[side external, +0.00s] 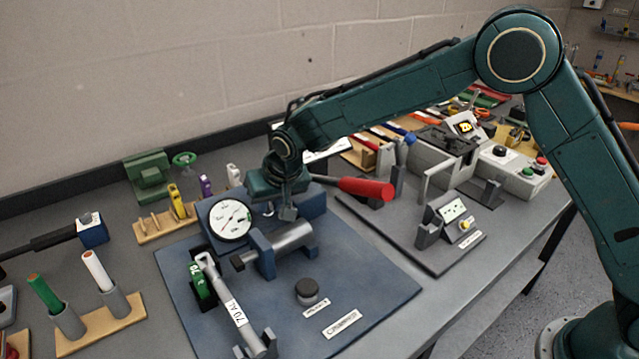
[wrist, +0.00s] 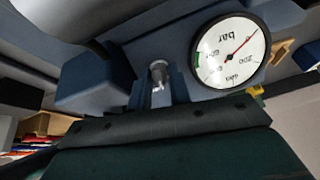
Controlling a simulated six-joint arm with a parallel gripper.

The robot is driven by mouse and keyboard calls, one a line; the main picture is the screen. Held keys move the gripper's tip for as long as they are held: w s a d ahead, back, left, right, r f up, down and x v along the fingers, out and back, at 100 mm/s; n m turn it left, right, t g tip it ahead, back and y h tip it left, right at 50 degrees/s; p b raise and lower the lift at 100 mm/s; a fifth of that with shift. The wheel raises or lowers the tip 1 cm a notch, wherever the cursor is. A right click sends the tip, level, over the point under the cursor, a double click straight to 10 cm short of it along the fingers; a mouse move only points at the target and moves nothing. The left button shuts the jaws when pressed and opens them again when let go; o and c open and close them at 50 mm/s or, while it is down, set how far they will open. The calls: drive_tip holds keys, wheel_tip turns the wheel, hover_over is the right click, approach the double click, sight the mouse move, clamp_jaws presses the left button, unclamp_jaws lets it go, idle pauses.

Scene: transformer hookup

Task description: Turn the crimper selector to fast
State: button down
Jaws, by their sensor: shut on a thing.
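My gripper (side external: 288,205) points down at the blue block of the crimper, just right of the round gauge (side external: 230,218). In the wrist view its jaws (wrist: 158,90) are shut around a small silver post (wrist: 158,74) on the block. This post looks like the selector, but I cannot read any fast or slow marking. In the side view my gripper mostly hides it. The gauge also shows in the wrist view (wrist: 232,50), with a red needle. The crimper's silver cylinder (side external: 290,238) lies in front of my gripper.
A red-handled lever (side external: 365,188) sticks out close right of my gripper. A black knob (side external: 306,290) stands on the blue base plate (side external: 385,290). A grey tool with a white label (side external: 232,310) lies front left.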

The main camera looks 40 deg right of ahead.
drive_tip(key=shift+m, duration=1.2)
drive_tip(key=c, duration=1.3)
unclamp_jaws()
drive_tip(key=shift+d+n, duration=0.1)
drive_tip(key=shift+n, duration=0.3)
